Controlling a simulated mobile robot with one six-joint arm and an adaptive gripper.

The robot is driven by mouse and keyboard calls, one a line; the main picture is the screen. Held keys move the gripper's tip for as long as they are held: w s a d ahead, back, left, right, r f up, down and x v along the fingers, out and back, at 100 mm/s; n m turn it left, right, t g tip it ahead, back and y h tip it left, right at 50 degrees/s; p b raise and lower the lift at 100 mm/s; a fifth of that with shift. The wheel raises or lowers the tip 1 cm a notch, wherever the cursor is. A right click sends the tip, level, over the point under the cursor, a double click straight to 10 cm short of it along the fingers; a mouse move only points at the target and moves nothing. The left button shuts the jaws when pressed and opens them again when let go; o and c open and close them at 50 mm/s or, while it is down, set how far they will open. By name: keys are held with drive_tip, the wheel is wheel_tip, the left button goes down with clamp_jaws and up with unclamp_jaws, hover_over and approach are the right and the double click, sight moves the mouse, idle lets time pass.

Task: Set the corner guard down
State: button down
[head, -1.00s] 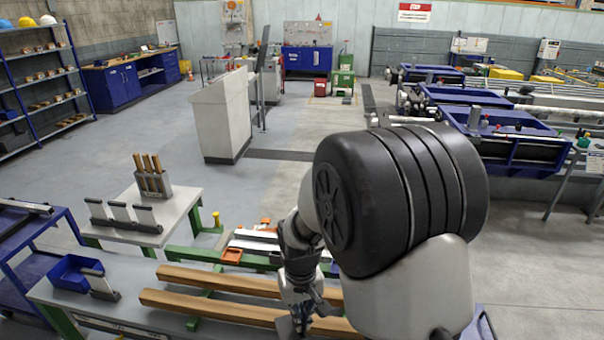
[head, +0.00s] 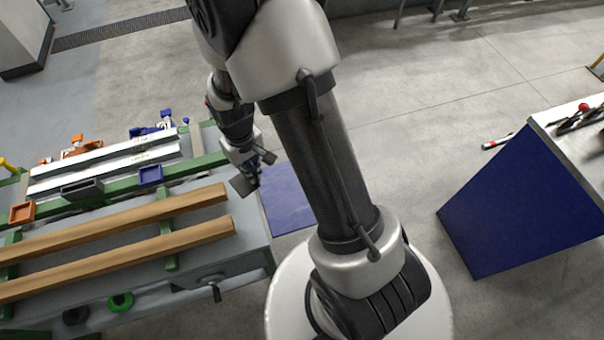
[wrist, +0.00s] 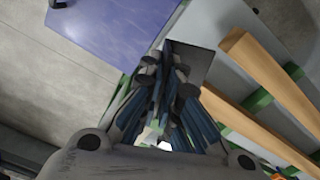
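The corner guard (head: 243,186) appears as a dark grey plate at my gripper's tip, near the right end of the runout table. My gripper (head: 254,172) points down and holds it in the air beside the ends of the wooden beams. In the wrist view the fingers (wrist: 165,75) come together, with the grey plate (wrist: 198,62) sticking out to the right of their tips. The fingers hide much of it, and its other leg is hard to make out. I cannot tell its exact height above the table.
Two wooden beams (head: 120,222) lie across green rails on the runout table (head: 228,262). A blue surface (head: 287,197) adjoins the table's right end.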

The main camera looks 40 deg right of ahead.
drive_tip(key=s+d+r+n+b, duration=0.2)
drive_tip(key=d+r+n+b, duration=0.2)
drive_tip(key=d+n, duration=0.85)
drive_tip(key=shift+n, duration=0.65)
drive_tip(key=f+b, duration=0.2)
drive_tip(key=f, duration=0.4)
drive_tip(key=a+f+b, duration=0.1)
drive_tip(key=f+b, duration=0.1)
drive_tip(key=f, duration=0.4)
drive_tip(key=f+b, duration=0.2)
drive_tip(key=f, duration=0.4)
drive_tip(key=shift+w+a+f, duration=0.15)
drive_tip(key=shift+w+f, duration=0.15)
drive_tip(key=shift+f, duration=0.15)
drive_tip(key=c, duration=1.8)
unclamp_jaws()
